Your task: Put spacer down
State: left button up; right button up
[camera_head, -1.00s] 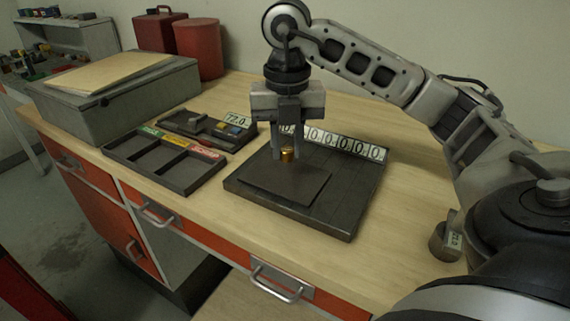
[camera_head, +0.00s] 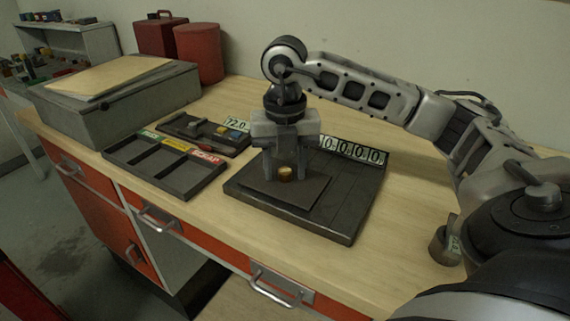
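My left gripper is not in view.
Number tiles (camera_head: 355,150) line the board's back edge. A three-compartment tray (camera_head: 185,182) with green, yellow and red labels lies to the left, with a small gauge device (camera_head: 204,133) behind it. A grey box (camera_head: 120,105) and red containers (camera_head: 198,54) stand farther back. The right tabletop is largely clear.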

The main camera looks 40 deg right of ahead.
aim_at(285, 170)
jog(key=shift+r, duration=0.6)
pick_arm(q)
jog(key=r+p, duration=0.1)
jog(key=p, duration=0.1)
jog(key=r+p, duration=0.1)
jog(key=p, duration=0.1)
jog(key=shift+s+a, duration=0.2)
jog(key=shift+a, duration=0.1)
pick_arm(e)
notch_tip(285, 170, up, 11)
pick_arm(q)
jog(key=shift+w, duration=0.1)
